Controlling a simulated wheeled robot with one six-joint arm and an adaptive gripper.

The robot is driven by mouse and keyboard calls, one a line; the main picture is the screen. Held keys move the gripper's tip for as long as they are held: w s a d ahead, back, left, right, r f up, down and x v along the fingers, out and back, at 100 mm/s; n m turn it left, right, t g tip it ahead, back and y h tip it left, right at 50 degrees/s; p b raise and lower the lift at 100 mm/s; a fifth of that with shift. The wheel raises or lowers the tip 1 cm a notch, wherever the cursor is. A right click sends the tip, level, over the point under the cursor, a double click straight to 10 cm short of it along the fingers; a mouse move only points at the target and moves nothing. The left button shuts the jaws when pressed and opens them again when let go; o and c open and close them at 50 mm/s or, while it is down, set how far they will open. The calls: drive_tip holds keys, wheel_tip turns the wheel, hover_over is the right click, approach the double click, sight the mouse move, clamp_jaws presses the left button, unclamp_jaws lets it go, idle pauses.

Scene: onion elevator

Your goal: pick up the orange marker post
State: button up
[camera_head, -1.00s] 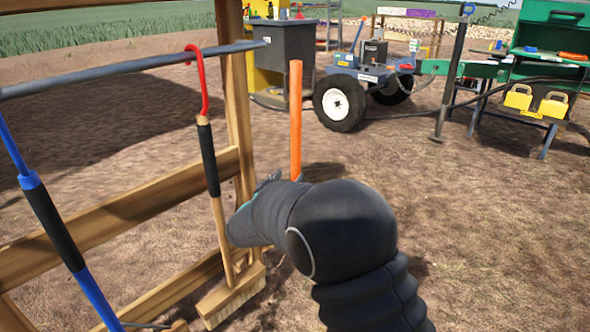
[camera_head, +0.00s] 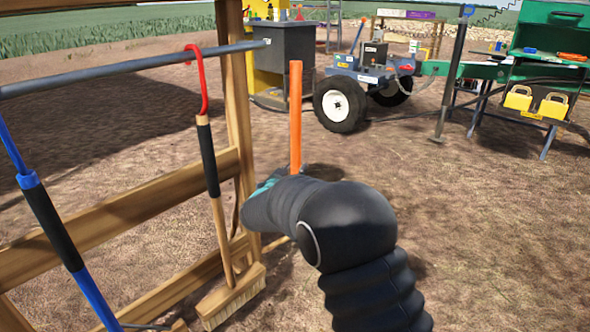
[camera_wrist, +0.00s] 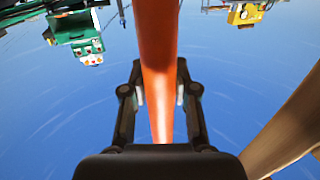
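The orange marker post (camera_head: 296,115) stands upright on the dirt, just right of the wooden rack, in the head view. Its lower end is hidden behind my arm. In the wrist view the post (camera_wrist: 158,45) runs down the middle, between the two fingers of my gripper (camera_wrist: 160,95). The fingers are open, one on each side, with the light pads close to the post and a narrow gap showing. In the head view my dark wrist reaches to the post's base, and the fingers are hidden.
A wooden rack (camera_head: 115,210) with a metal rail (camera_head: 130,65) stands at left. A broom (camera_head: 232,297) and a blue-handled tool (camera_head: 50,215) hang there. A wheeled cart (camera_head: 365,85) and a green bench (camera_head: 550,50) stand behind. Open dirt lies at right.

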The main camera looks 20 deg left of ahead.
clamp_jaws()
drive_tip(key=shift+r, duration=0.1)
